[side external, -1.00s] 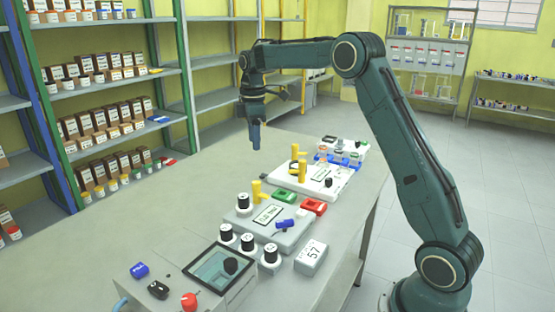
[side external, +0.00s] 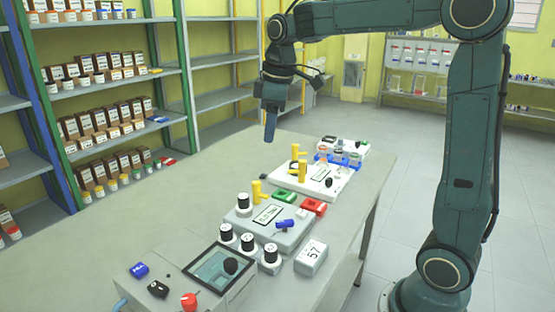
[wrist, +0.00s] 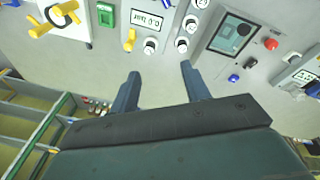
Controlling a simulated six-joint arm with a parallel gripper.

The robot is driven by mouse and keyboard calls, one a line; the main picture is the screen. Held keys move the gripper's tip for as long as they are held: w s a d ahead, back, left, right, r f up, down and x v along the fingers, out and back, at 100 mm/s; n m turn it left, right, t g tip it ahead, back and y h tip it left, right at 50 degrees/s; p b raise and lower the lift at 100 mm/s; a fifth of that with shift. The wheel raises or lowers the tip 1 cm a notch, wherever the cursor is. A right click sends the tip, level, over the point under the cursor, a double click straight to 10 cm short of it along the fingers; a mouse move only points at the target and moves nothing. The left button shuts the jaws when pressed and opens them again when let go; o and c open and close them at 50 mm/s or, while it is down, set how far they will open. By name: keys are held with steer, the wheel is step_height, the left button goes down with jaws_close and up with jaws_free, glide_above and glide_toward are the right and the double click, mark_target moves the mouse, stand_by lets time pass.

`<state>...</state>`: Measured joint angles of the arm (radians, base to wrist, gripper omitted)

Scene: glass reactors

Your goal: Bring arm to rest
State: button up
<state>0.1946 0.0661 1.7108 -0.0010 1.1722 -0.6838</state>
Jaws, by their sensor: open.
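My gripper (side external: 270,126) hangs above the far part of the grey table (side external: 200,197), fingers pointing down and holding nothing. In the wrist view my gripper (wrist: 157,82) shows two blue-grey fingers, parted with an empty gap between them. In the side view one finger hides the other. The fingertips look clear of the table and of the equipment on it.
A grey unit with yellow valves (side external: 268,215), a white unit (side external: 312,182) and a screen panel (side external: 218,270) stand along the table. A white box marked 57 (side external: 311,257) is near the front. The table's left side is clear.

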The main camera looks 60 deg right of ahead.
steer(key=s+a+f+m+t, duration=0.1)
steer(key=s+a+m, duration=0.1)
steer(key=s, duration=0.5)
steer(key=s+a+f+m+t, duration=0.1)
steer(key=s+a+f, duration=0.1)
steer(key=s, duration=0.5)
steer(key=s+a+f+m+t, duration=0.1)
steer(key=s+a+m, duration=0.1)
steer(key=s, duration=0.5)
steer(key=shift+s+a+f+m, duration=0.3)
steer(key=shift+s+a+f, duration=0.1)
steer(key=shift+a, duration=0.5)
